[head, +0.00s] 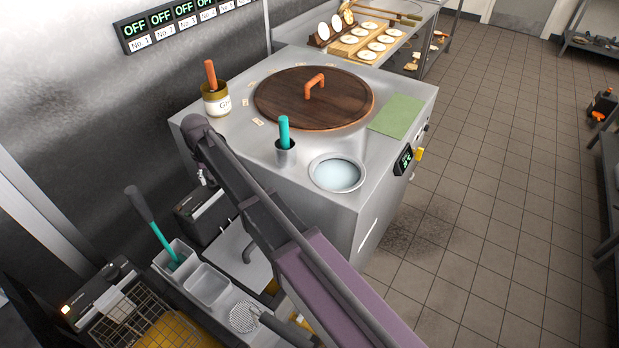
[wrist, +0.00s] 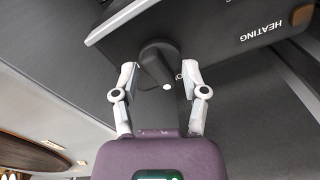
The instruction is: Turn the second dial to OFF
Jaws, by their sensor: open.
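A dark dial (wrist: 155,58) with a pale dot near its lower end is in the middle of the wrist view. My gripper (wrist: 160,68) is open, with one pale finger on each side of the dial. I cannot tell whether either finger touches it. In the head view my gripper (head: 204,177) is small and partly hidden by my arm, beside the steel oven's left side. A wall display (head: 187,20) has several green OFF readouts above number labels; its right end is cut off. I cannot tell which number belongs to this dial.
In the wrist view, a dark HEATING box (wrist: 240,25) with an orange part (wrist: 301,15) is close to the right finger. The oven (head: 330,235) carries a wooden lid (head: 340,92), a water bowl (head: 337,174) and a teal-handled tool (head: 284,130). A fryer basket (head: 128,322) stands at bottom left.

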